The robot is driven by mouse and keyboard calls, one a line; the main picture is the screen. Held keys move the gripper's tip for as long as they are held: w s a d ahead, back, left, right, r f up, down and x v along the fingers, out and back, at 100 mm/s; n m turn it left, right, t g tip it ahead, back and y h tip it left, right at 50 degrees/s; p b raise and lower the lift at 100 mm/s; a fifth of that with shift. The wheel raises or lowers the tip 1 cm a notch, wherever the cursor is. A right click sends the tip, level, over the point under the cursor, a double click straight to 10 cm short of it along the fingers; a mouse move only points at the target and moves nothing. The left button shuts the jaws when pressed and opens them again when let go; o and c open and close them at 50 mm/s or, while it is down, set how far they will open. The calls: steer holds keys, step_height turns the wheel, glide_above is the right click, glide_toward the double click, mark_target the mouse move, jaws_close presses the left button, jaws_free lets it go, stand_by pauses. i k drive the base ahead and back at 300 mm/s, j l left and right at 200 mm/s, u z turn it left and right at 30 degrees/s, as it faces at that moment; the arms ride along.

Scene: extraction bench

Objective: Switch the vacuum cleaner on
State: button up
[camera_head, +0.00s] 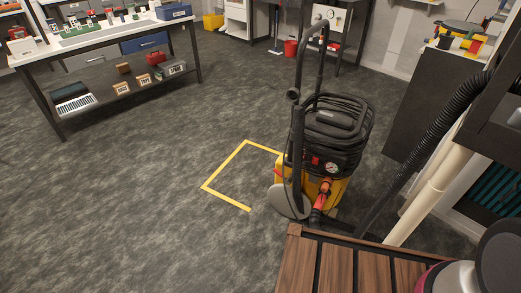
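The vacuum cleaner (338,122) stands upright on the floor, right of the picture's middle. It has a black top, a yellow lower body and a tall black handle on its left side. A round white gauge (332,167) and a small red part beside it sit on the front of the black top. An orange-red fitting (325,186) shows below them. I cannot tell which part is the switch or what position it is in. My gripper is not in view.
A slatted wooden surface (299,265) fills the near right bottom, in front of the vacuum. A black hose (431,133) and a pale pipe (428,195) stand at right. A yellow floor outline (223,168) lies left of the vacuum. The floor at left is clear up to a workbench (113,47).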

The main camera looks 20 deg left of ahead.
mark_target(315, 161)
steer(key=i+j, duration=0.25)
steer(key=j, duration=0.15)
steer(key=i+j, duration=0.25)
steer(key=j, duration=0.15)
steer(key=i+j, duration=0.25)
steer(key=j, duration=0.15)
steer(key=i+j, duration=0.25)
steer(key=j, duration=0.2)
steer(key=i+j+z, duration=0.1)
steer(key=j+z, duration=0.15)
steer(key=j, duration=0.3)
steer(key=j+z, duration=0.25)
steer(key=j, duration=0.35)
